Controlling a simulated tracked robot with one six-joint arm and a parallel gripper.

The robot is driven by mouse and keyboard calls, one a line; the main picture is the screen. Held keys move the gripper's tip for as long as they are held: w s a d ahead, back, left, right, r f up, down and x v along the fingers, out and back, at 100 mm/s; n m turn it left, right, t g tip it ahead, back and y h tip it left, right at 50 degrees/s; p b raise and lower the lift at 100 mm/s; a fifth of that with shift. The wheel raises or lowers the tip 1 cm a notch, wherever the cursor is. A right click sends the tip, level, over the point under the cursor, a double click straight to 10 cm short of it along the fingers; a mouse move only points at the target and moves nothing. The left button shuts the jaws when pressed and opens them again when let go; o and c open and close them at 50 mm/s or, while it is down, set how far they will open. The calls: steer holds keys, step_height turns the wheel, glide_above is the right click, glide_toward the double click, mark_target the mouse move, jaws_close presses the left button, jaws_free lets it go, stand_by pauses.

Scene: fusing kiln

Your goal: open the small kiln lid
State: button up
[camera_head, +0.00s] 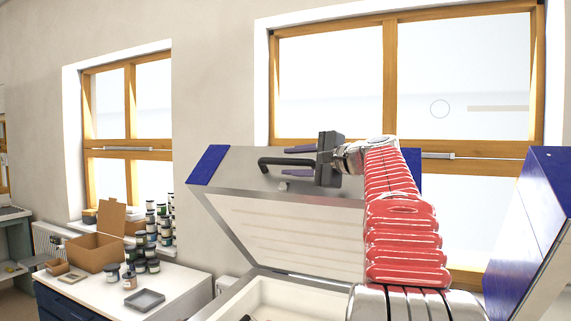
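The small kiln lid (225,180) is raised and stands tilted up above the kiln body (262,302). Its pale inner lining faces me, and its corners are blue. A black bar handle (275,160) is on the lid's upper front edge. My gripper (294,161) is at the right part of the handle, with its fingers pointing left. One finger shows above the bar and one below, with visible gaps, so it looks open. I cannot tell whether either finger touches the handle or lid. My red arm hides the lid's right part and much of the kiln's right side.
A blue and grey panel (535,225) rises close on the right. At left, a white-topped cabinet (185,290) holds a cardboard box (95,252), several jars (153,266) and a grey tray (145,300). Windows (333,85) are behind the lid.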

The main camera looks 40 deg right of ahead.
steer(key=s, duration=0.9)
steer(key=shift+s+d+r, duration=0.3)
steer(key=shift+s+r, duration=0.05)
steer(key=w+a+f+n+g+y, duration=0.1)
steer(key=a+f+n+g, duration=0.25)
steer(key=a+f, duration=0.8)
steer(key=w+a+f+n+g+y, duration=0.1)
steer(key=a+f+n+g, duration=0.25)
steer(key=a+f, duration=0.8)
steer(key=s+a+f+n+g+h, duration=0.2)
steer(key=s+a+f+n+g, duration=0.2)
steer(key=s+a+f+n, duration=0.9)
steer(key=s+a+f, duration=0.5)
steer(key=f, duration=0.2)
steer(key=shift+h, duration=0.4)
